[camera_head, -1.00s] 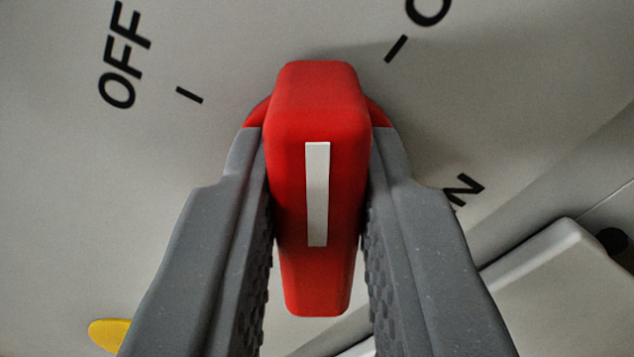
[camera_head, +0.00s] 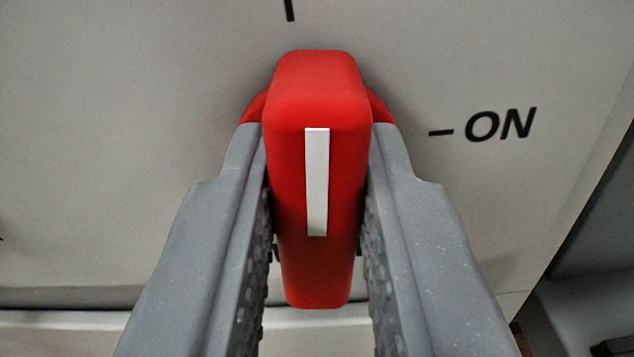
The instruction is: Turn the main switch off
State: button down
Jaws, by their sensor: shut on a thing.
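The main switch is a red handle (camera_head: 318,275) with a white stripe, on a round red base against a light panel. My gripper (camera_head: 318,135) is shut on the handle, one grey finger along each side. The handle stands upright in the view. A dark tick (camera_head: 289,10) lies above it, slightly left of its middle line; any label beyond it is out of frame. The ON label (camera_head: 500,124) and its tick (camera_head: 441,132) are to the right, away from where the handle points.
The light panel (camera_head: 150,110) is mostly bare around the switch. A pale ledge (camera_head: 80,320) runs along the bottom. The panel ends at a slanted edge on the right, with a darker recess (camera_head: 600,230) beyond. Bits of dark lettering by the handle are mostly hidden.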

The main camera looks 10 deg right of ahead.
jog(key=shift+f+n, duration=0.35)
jog(key=shift+n, duration=0.25)
jog(key=c, duration=1.3)
grip_release()
jog(key=shift+r, duration=0.2)
jog(key=v, duration=1.3)
jog(key=shift+s+a+p, duration=0.15)
jog(key=shift+s+p, duration=0.2)
jog(key=shift+p, duration=0.05)
jog(key=shift+r, duration=0.1)
